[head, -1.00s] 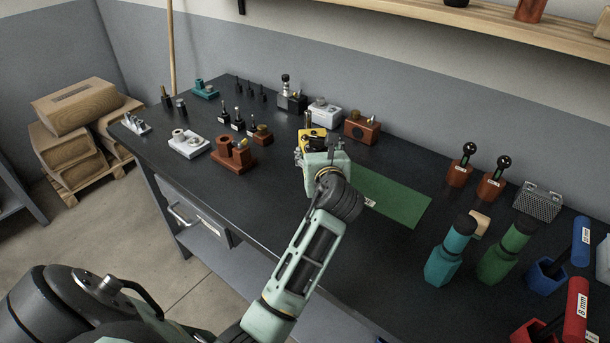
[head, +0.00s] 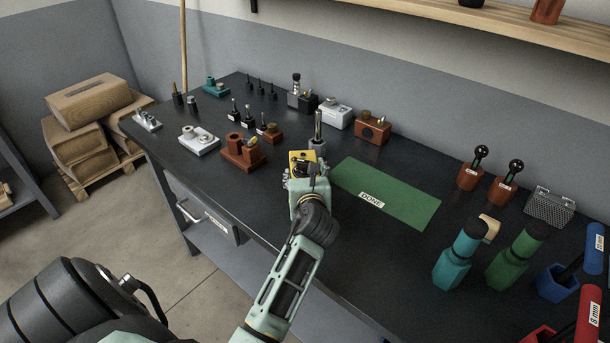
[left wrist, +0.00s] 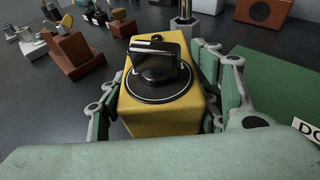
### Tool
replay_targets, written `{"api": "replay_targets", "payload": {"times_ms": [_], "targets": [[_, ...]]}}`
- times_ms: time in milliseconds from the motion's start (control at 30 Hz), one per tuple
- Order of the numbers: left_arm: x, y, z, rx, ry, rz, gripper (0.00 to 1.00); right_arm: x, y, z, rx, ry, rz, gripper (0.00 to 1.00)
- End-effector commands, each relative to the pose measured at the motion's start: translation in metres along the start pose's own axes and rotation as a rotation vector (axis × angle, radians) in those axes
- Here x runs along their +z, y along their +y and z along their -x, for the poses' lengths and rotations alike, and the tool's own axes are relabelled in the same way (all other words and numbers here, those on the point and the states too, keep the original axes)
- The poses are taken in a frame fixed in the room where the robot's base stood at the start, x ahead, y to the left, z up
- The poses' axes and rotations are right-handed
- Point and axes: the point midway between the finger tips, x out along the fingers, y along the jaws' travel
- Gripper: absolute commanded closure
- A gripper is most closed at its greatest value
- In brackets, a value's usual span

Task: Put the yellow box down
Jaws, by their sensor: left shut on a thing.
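The yellow box (head: 301,156) has a black round plate and a black knob-like part on top. It shows large in the left wrist view (left wrist: 160,122). My left gripper (head: 304,168) is shut on it, with one finger linkage on each side of the box in the left wrist view (left wrist: 166,105). The box is upright, left of the green mat (head: 400,206) marked DONE, over the dark bench. I cannot tell whether its underside touches the bench; the gripper hides its lower part in the head view. My right gripper is not in view.
A grey holder with a metal post (head: 318,132) stands just behind the box. A brown block set (head: 241,153) stands to its left, and a brown box (head: 372,131) is behind right. The mat is empty. Teal (head: 459,258) and green (head: 514,258) bottle-like tools stand right.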

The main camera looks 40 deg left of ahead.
Motion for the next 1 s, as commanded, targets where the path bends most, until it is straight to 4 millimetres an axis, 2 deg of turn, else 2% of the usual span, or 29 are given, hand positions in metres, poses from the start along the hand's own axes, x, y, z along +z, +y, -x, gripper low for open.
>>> {"api": "replay_targets", "payload": {"times_ms": [67,100,300,700,867,1000], "targets": [[0.001,0.000,0.000,-0.001,-0.005,-0.001,0.86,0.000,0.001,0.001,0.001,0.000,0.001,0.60],[-0.002,0.000,-0.001,0.000,0.000,-0.002,0.41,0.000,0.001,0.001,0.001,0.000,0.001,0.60],[-0.002,0.000,-0.001,0.000,0.000,-0.001,0.23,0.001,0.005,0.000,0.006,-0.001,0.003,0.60],[0.000,0.000,0.002,-0.001,0.001,0.001,0.23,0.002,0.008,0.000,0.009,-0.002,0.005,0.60],[0.000,-0.001,0.025,-0.002,0.000,0.000,0.23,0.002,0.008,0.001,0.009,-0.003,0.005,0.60],[0.000,0.000,0.056,-0.001,0.001,0.001,0.23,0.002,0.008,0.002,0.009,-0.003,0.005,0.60]]}}
